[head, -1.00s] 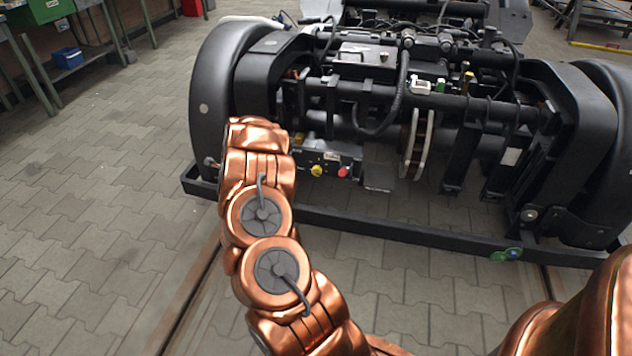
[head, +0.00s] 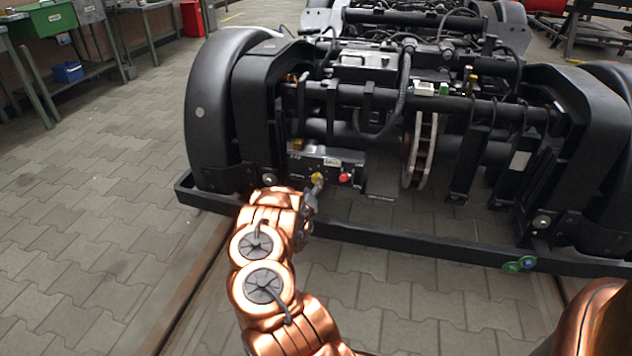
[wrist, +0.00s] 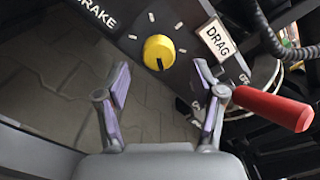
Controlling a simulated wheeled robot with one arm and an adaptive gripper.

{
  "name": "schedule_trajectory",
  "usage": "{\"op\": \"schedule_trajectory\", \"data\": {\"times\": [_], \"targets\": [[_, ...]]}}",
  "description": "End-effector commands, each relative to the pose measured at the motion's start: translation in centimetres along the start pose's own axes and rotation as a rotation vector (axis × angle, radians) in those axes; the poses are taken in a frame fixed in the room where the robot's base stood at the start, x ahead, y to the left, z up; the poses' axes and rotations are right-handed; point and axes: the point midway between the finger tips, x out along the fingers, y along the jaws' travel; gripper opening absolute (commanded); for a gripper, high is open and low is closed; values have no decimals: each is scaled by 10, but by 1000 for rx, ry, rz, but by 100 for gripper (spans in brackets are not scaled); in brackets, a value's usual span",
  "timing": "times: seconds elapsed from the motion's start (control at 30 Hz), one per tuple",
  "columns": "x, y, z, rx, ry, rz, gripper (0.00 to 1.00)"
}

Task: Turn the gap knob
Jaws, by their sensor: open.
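A yellow knob (wrist: 158,52) with a dark pointer line sits on the dark control panel, with pale tick marks around it; it also shows in the head view (head: 317,178). The words BRAKE and DRAG stand on either side of it. A label starting with G is partly hidden beside a red handle (wrist: 272,107). I cannot read a whole gap label. My gripper (wrist: 162,78) is open and empty, its fingers spread to either side of the yellow knob in the picture, apparently short of it. In the head view my gripper (head: 308,206) is just below the panel, partly hidden.
The bogie's dark front bar (head: 400,238) runs below the panel. A brake disc (head: 420,150) stands to the right. Paved floor (head: 110,235) is clear at the left.

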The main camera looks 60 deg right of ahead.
Motion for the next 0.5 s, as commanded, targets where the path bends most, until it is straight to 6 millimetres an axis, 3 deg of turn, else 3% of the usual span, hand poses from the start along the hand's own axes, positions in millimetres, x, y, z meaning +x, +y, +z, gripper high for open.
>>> {"op": "schedule_trajectory", "data": {"times": [0.5], "targets": [[50,2,-2,-1,2,3,68]]}}
